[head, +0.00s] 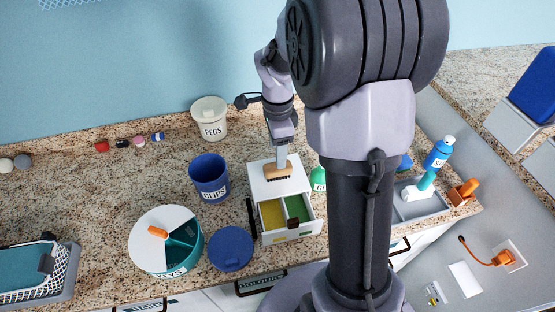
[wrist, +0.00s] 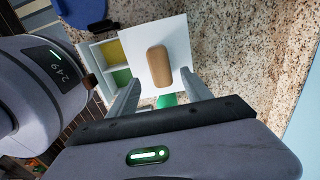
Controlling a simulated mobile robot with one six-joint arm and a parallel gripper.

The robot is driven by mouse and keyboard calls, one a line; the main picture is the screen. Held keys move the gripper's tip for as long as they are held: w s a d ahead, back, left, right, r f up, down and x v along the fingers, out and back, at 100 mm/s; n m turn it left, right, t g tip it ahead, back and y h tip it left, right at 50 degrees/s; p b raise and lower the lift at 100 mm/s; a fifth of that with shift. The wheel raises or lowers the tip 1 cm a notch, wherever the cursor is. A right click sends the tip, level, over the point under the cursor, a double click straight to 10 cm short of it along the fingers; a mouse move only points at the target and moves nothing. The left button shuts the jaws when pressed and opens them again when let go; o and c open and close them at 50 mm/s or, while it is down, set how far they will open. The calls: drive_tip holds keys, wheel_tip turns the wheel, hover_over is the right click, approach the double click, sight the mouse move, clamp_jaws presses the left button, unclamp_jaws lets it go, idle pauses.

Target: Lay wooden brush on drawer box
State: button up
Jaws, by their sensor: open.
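In the wrist view the brush's tan wooden back (wrist: 159,66) lies on the white top (wrist: 140,38) of the box. The drawer (head: 285,213) is pulled out at the front, with yellow and green compartments. My gripper (head: 281,160) is just over the brush in the head view. In the wrist view my gripper (wrist: 160,92) is open, its fingers apart and pointing toward the brush. The exact gap between fingers and brush is hard to tell.
A blue CLIPS bucket (head: 209,180) stands left of the box, with a blue lid (head: 231,249) at front left. A PEGS bucket (head: 210,118) stands behind. A teal round tub (head: 166,242) is farther left. A green object (head: 318,179) stands close on the right.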

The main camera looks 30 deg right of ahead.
drive_tip(key=s+a+r+n+t, duration=0.25)
drive_tip(key=a+r+n, duration=0.2)
drive_tip(key=r, duration=0.65)
drive_tip(key=s+a+r+n+t+y, duration=0.2)
drive_tip(key=s+a+r+n+t, duration=0.1)
drive_tip(key=s+a+n, duration=0.9)
drive_tip(key=s+r, duration=0.1)
drive_tip(key=s, duration=0.2)
drive_tip(key=shift+s+r+p, duration=0.15)
drive_tip(key=shift+s+p, duration=0.1)
drive_tip(key=shift+p, duration=0.05)
